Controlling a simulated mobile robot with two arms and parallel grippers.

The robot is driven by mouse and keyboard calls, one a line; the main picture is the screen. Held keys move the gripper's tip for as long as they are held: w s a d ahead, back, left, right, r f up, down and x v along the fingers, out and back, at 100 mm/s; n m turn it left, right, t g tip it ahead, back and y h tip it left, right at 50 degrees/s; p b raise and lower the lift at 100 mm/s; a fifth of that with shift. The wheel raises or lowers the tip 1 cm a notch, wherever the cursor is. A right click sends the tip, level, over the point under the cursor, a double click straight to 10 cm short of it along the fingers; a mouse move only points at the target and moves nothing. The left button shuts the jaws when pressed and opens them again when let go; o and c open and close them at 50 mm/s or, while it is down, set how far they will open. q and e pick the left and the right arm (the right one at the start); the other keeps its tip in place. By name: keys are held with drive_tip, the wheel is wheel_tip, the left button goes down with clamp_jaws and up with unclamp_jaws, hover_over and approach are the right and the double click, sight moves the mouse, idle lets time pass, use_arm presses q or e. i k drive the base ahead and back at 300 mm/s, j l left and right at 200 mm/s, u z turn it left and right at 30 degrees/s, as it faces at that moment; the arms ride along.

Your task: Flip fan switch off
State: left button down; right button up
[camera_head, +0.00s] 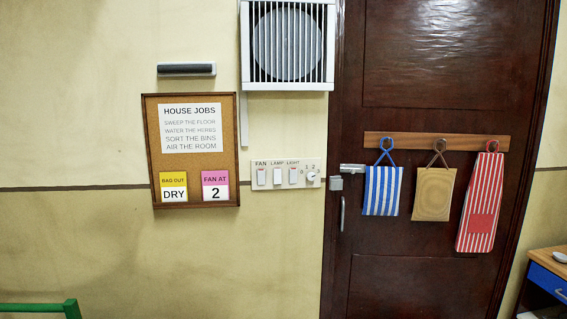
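A white switch panel (286,175) is on the wall between the corkboard and the door. Its leftmost rocker is the fan switch (261,177), under the label FAN. To its right are the lamp switch (277,176), the light switch (294,175) and a round knob (311,175) with small numbers around it. The rocker positions are too small to tell. The fan (287,45) sits behind a white slatted grille above the panel; whether it turns cannot be told. Neither of my grippers shows in this view.
A corkboard (147,150) with notes hangs left of the panel; one card reads FAN AT 2. A dark wooden door (430,80) with a latch, handle and hanging bags is at the right. A green rail (35,308) and a small desk (547,280) are at the lower corners.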

sight(260, 172)
drive_tip(key=i+j+z, duration=0.4)
drive_tip(key=i+j, duration=0.35)
